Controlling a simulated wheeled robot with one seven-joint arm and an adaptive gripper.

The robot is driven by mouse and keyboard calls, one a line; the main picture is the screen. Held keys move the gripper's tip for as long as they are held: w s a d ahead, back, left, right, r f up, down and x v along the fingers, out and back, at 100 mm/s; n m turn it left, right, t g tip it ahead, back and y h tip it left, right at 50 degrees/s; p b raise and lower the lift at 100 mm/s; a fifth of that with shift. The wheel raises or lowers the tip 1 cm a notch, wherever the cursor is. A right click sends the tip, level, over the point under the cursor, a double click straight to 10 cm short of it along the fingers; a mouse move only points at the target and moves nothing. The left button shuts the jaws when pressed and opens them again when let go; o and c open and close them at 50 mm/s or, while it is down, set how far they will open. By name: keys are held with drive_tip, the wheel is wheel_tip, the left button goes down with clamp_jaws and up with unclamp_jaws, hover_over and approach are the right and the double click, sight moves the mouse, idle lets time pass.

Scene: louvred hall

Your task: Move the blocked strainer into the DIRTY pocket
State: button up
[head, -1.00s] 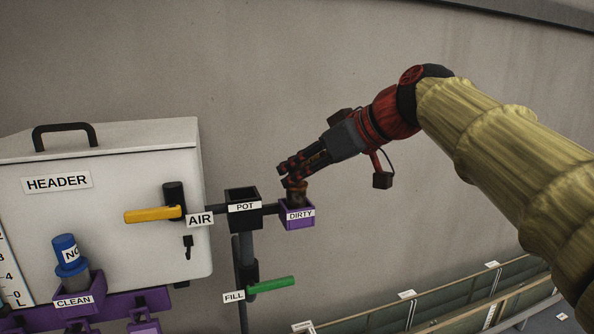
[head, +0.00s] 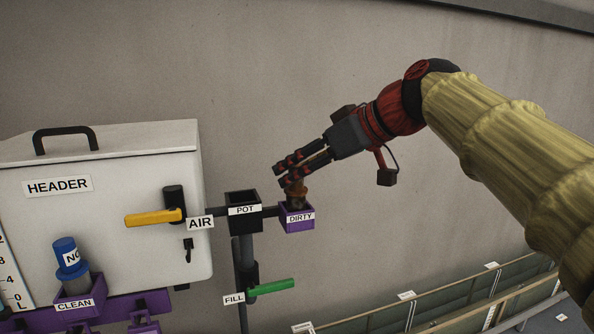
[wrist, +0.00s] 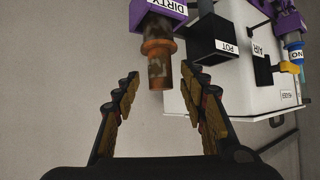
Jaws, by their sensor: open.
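The blocked strainer (head: 297,197) is brown and grimy. It stands in the purple DIRTY pocket (head: 297,222), its upper part sticking out above the rim; its lower end is hidden inside. In the wrist view the strainer (wrist: 157,65) shows rust-coloured stains and its base goes into the DIRTY pocket (wrist: 160,8). My gripper (head: 284,172) is just above the strainer in the head view. In the wrist view my gripper (wrist: 161,82) has its fingers spread on both sides of the strainer's free end, with gaps and no contact visible.
The black POT (head: 243,222) beside the pocket looks empty. The white HEADER box (head: 110,230) has a yellow AIR handle (head: 150,215). A blue-topped strainer (head: 67,252) stands in the CLEAN pocket (head: 98,287). A green FILL handle (head: 272,286) is below. The wall area at right is free.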

drive_tip(key=shift+s+d+r+p, duration=0.3)
drive_tip(key=shift+d+r+p, duration=0.05)
drive_tip(key=shift+r, duration=0.5)
drive_tip(key=shift+s+d+r+p, duration=0.3)
drive_tip(key=shift+r+p, duration=0.05)
drive_tip(key=shift+r, duration=0.45)
drive_tip(key=shift+s+d+r+p, duration=0.3)
drive_tip(key=shift+d+r+p, duration=0.05)
drive_tip(key=shift+r, duration=0.5)
